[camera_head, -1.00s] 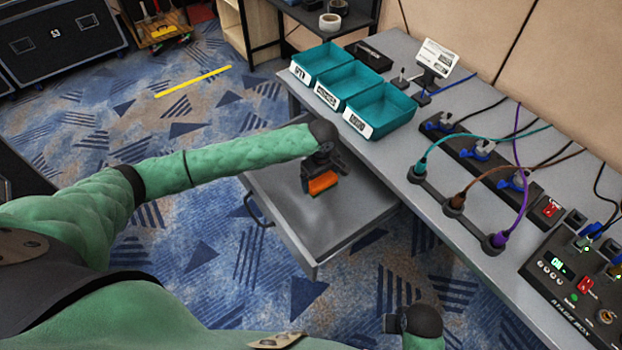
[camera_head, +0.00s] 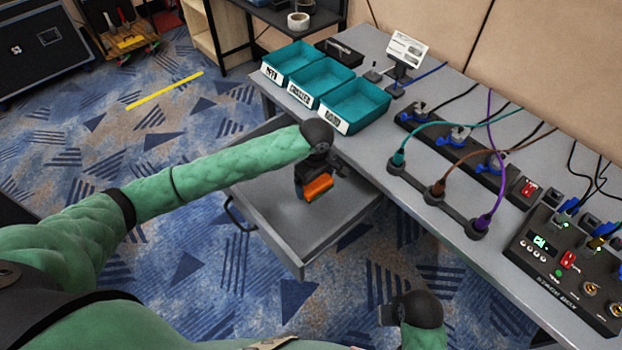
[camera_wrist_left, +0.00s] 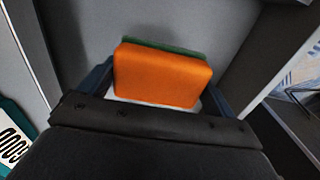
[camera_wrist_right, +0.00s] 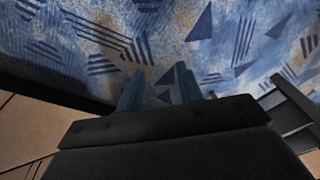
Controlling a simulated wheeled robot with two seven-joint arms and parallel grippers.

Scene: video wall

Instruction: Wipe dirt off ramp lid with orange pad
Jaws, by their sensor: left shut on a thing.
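My left gripper (camera_head: 314,181) is shut on the orange pad (camera_head: 318,189), over the inside of an open grey drawer (camera_head: 268,209) under the table. The left wrist view shows the pad (camera_wrist_left: 162,76) between the two fingers, with a green layer along its far edge. I cannot tell whether the pad touches the drawer floor. I cannot make out a part that is surely the ramp lid, nor any clear dirt. My right gripper (camera_wrist_right: 158,86) is open and empty above the carpet; it shows at the bottom of the head view (camera_head: 395,308).
Three teal bins (camera_head: 352,106) with labels stand at the table's back left. Plugs and cables (camera_head: 438,187) line the grey tabletop (camera_head: 385,60). A control box (camera_head: 566,262) stands at the right. A dark shelf (camera_head: 265,22) stands behind.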

